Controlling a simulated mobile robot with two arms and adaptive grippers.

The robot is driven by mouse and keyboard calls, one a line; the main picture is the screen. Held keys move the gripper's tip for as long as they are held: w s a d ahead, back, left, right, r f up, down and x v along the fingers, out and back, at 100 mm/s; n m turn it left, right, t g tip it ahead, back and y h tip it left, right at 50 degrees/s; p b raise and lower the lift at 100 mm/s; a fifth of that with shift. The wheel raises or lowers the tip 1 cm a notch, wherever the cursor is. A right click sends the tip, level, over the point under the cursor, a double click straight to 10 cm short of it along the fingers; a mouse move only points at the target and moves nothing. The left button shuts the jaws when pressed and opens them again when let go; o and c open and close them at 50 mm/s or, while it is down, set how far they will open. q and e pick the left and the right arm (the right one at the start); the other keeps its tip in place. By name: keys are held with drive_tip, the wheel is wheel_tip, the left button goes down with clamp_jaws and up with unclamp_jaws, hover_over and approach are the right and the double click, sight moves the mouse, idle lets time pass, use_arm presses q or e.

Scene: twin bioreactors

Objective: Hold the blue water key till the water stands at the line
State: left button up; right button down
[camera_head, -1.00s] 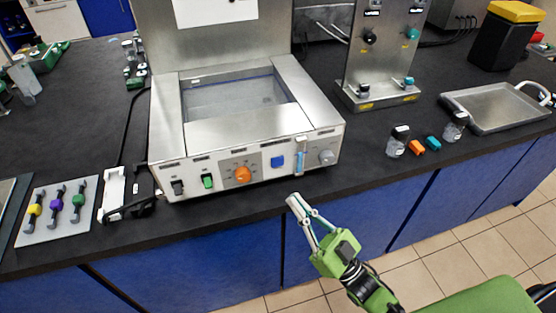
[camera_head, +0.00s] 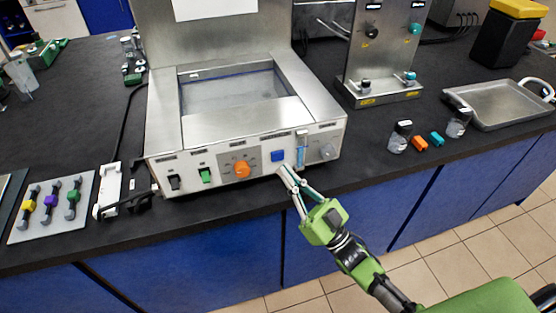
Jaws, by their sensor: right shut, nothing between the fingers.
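My right gripper (camera_head: 285,171) is shut and empty. Its fingertips are close below the blue key, and I cannot tell whether they touch the panel. My left gripper is not in view.
An orange knob (camera_head: 242,169), a green switch (camera_head: 205,175) and a black switch (camera_head: 174,182) share the panel. A grey knob (camera_head: 327,151) is right of the gauge. Small jars, coloured blocks and a metal tray (camera_head: 490,121) stand to the right.

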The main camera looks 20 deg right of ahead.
sight(274, 153)
drive_tip(key=shift+w, duration=0.8)
drive_tip(key=shift+w+b, duration=0.15)
drive_tip(key=shift+b, duration=0.15)
idle(0.6)
drive_tip(key=shift+w, duration=0.25)
drive_tip(key=shift+w+b, duration=0.3)
drive_tip(key=shift+w, duration=0.1)
idle(0.6)
idle(3.2)
drive_tip(key=shift+s+p, duration=0.35)
drive_tip(key=shift+s, duration=0.5)
